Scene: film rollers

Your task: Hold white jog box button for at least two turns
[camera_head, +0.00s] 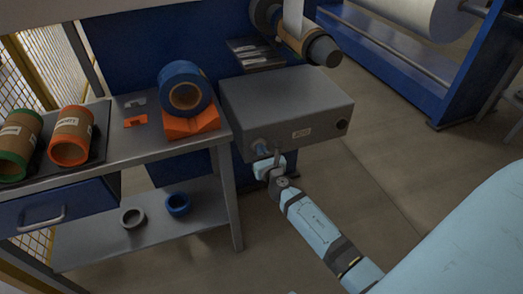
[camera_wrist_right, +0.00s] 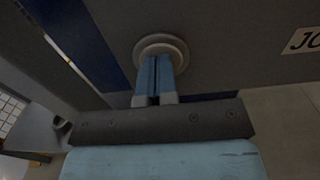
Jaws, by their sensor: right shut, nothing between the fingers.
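The jog box (camera_head: 285,105) is a grey box mounted beside the workbench. Its white button shows in the right wrist view (camera_wrist_right: 161,45) as a pale round ring and cap on the box's face. My right gripper (camera_wrist_right: 153,76) is shut with nothing between its blue fingers. In that view the fingertips overlap the middle of the button and appear to press on it, though the exact contact is hidden behind the fingers. In the head view my right gripper (camera_head: 262,152) reaches the lower left of the box front, where it covers the button. My left gripper is not in view.
The workbench (camera_head: 108,165) on the left carries a blue roll (camera_head: 185,88) on an orange cradle (camera_head: 192,124) and two brown rolls. Two rings lie on its lower shelf. A film roller (camera_head: 312,45) is above the box. Open floor lies to the right.

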